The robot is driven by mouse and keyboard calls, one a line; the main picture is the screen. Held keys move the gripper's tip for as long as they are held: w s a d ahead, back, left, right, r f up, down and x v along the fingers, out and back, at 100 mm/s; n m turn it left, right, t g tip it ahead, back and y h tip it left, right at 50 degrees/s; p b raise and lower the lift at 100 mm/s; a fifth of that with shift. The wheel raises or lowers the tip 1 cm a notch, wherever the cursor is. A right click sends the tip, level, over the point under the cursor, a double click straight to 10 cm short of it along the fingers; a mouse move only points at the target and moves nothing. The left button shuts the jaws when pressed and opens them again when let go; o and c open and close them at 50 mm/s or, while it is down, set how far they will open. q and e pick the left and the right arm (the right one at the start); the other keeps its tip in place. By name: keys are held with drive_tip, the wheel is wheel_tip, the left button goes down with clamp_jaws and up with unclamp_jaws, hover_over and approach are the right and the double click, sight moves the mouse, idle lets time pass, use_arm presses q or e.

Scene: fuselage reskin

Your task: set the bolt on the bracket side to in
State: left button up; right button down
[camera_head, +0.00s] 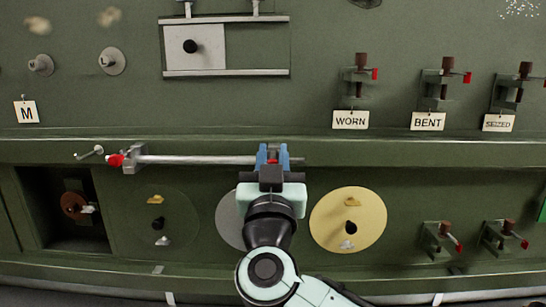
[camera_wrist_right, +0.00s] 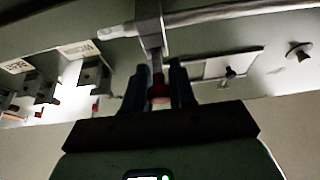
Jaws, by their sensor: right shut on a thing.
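A grey rod (camera_head: 200,160) lies level along the green ledge, with an end block and a red knob (camera_head: 115,161) at its left end. My right gripper (camera_head: 272,155) is at the rod's right end, where its blue fingers cover most of the fitting. In the right wrist view the fingers (camera_wrist_right: 157,75) are shut on a red-tipped bolt (camera_wrist_right: 158,92), which sticks out of a grey bracket block (camera_wrist_right: 150,28). How deep the bolt sits in the block is hard to tell. My left gripper is not in view.
Clamps with red tips stand above the tags WORN (camera_head: 351,120), BENT (camera_head: 428,122) and SEIZED (camera_head: 498,123). A yellow disc (camera_head: 360,205) is at lower right of the gripper. A framed slide plate (camera_head: 210,50) is above. A recess (camera_head: 45,230) opens at lower left.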

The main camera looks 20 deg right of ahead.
drive_tip(key=shift+x, duration=0.75)
drive_tip(key=shift+w+d+f, duration=0.15)
drive_tip(key=shift+w+f, duration=0.05)
drive_tip(key=shift+w, duration=0.1)
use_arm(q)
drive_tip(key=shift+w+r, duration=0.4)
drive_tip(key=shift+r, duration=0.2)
use_arm(e)
drive_tip(key=c, duration=0.9)
unclamp_jaws()
drive_tip(key=shift+f, duration=0.1)
drive_tip(key=shift+c, duration=0.2)
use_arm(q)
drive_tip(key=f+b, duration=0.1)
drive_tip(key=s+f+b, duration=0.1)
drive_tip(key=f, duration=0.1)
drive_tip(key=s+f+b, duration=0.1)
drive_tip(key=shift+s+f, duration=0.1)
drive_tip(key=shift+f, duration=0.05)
use_arm(e)
drive_tip(key=v, duration=1.3)
drive_tip(key=shift+s, duration=0.2)
